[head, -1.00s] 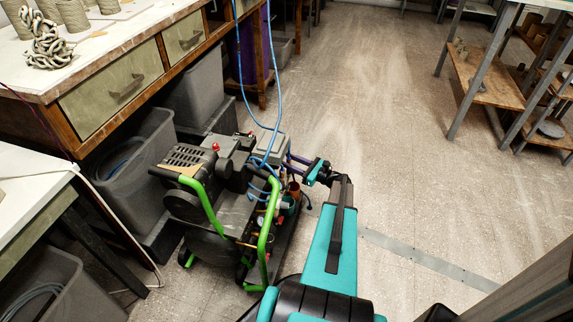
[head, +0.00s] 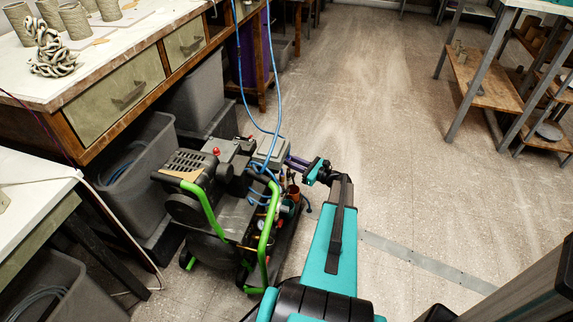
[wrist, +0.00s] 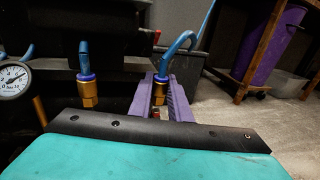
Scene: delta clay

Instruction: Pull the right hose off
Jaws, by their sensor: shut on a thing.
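The right hose (wrist: 178,45) is blue and arches up from between my gripper's purple fingers in the wrist view. My gripper (wrist: 161,84) is shut on it near its lower end; the fingers hide the exact grip and the connection below. The left hose (wrist: 84,57) stands upright in a blue collar on a brass fitting (wrist: 89,95), apart from my fingers. In the head view my gripper (head: 294,161) is at the right end of the green-handled compressor (head: 215,205).
A round pressure gauge (wrist: 12,79) is at the left of the wrist view. Grey bins (head: 140,165) and a workbench (head: 110,100) stand left of the compressor. A loose blue hose (head: 240,70) hangs down to it. The floor (head: 400,150) at right is clear.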

